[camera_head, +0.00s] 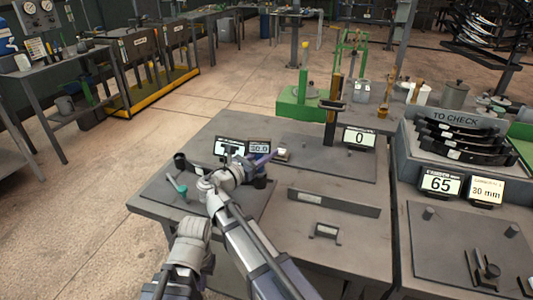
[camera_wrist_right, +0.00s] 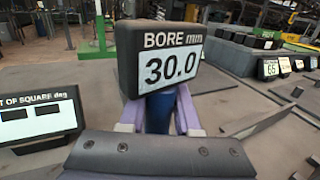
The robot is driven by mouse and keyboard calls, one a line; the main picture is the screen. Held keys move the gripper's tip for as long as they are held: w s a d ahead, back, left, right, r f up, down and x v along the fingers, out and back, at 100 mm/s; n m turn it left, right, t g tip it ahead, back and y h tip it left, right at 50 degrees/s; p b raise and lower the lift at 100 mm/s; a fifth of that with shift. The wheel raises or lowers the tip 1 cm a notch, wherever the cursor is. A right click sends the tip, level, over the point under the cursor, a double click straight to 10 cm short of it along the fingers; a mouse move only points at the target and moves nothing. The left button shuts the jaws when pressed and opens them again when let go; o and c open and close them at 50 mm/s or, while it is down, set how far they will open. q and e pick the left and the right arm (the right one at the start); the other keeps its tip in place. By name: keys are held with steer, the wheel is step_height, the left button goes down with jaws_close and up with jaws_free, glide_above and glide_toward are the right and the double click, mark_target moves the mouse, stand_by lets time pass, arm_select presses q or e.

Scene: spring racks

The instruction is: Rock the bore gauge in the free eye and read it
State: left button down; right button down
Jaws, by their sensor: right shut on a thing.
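The bore gauge (camera_wrist_right: 165,58) is upright between the purple fingers of my right gripper (camera_wrist_right: 158,115), which is shut on its blue body. Its display reads BORE 30.0 mm in the right wrist view. In the head view the gauge's small display (camera_head: 259,148) shows just behind my right gripper (camera_head: 262,161), over the near-left table. Its lower end is hidden, and I cannot tell whether it is inside an eye. The free eye is not clearly visible. Left-arm links show at the lower left of the head view; the left jaws cannot be made out.
An out-of-square display (camera_head: 229,147) stands beside the gauge; its digits are unreadable here. A display reading 0 (camera_head: 359,138) stands further right. Dark leaf springs (camera_head: 462,142) lie in the TO CHECK rack. Displays read 65 (camera_head: 440,184) and 30 mm (camera_head: 486,190).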

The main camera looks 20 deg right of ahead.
mark_target(266, 139)
steer(key=shift+s+a+h+b, duration=0.1)
steer(key=shift+s+h+b, duration=0.25)
steer(key=shift+b, duration=0.2)
stand_by(0.5)
steer(key=shift+w+p, duration=0.35)
steer(key=shift+p, duration=0.2)
stand_by(1.0)
steer(key=shift+r, duration=0.15)
stand_by(0.8)
steer(key=shift+r+p, duration=2.4)
steer(key=shift+p, duration=0.15)
steer(key=shift+r+p, duration=2)
